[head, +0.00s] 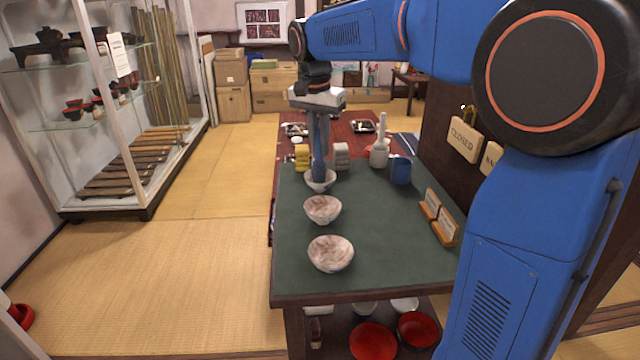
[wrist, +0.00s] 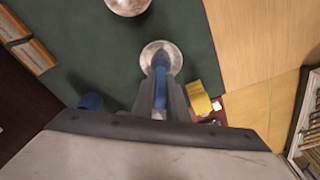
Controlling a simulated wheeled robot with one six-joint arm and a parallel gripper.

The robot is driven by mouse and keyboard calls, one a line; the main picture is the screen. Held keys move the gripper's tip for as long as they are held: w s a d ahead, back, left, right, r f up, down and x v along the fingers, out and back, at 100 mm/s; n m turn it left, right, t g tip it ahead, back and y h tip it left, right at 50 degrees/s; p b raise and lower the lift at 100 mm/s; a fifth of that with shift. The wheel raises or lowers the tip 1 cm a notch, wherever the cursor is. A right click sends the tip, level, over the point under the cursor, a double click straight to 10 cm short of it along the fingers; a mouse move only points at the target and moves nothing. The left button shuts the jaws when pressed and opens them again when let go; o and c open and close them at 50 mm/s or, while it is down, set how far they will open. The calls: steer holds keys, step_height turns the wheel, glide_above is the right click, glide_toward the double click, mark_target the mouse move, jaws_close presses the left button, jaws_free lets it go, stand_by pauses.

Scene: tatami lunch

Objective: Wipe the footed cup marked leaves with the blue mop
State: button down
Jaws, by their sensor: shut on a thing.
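My gripper (head: 318,112) is shut on the blue mop (head: 319,150) and holds it upright, pointing down, over the far end of the green-topped table. The mop (wrist: 160,68) also shows in the wrist view between my fingers (wrist: 160,100). Its lower end reaches into the far bowl-like cup (head: 327,184), which shows under it in the wrist view (wrist: 172,50); I cannot tell whether they touch. A middle cup (head: 322,209) and a near cup (head: 331,254) stand in a row towards me. All look pale with brownish mottling. No leaf marking can be made out.
Beside the far cup are a yellow object (head: 302,158) and a grey block (head: 341,157). To the right are a pale bottle-like object (head: 380,153), a blue container (head: 401,170) and two small placards (head: 446,227). The green tabletop (head: 385,240) is clear right of the near cups.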

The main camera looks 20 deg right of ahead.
steer(key=shift+f, duration=0.1)
stand_by(0.3)
steer(key=n, duration=0.6)
steer(key=shift+w+d+n+y, duration=0.15)
steer(key=shift+w+n+y, duration=0.05)
steer(key=shift+n+y, duration=0.2)
steer(key=n, duration=0.7)
steer(key=shift+w+d+y, duration=0.2)
steer(key=shift+w+y, duration=0.05)
steer(key=shift+y, duration=0.15)
steer(key=m, duration=0.6)
steer(key=shift+s+a+h, duration=0.1)
steer(key=shift+a+h, duration=0.2)
steer(key=shift+h, duration=0.1)
steer(key=m, duration=0.4)
steer(key=shift+a, duration=0.1)
steer(key=m, duration=0.3)
steer(key=shift+a+m+h, duration=0.15)
steer(key=shift+m+h, duration=0.25)
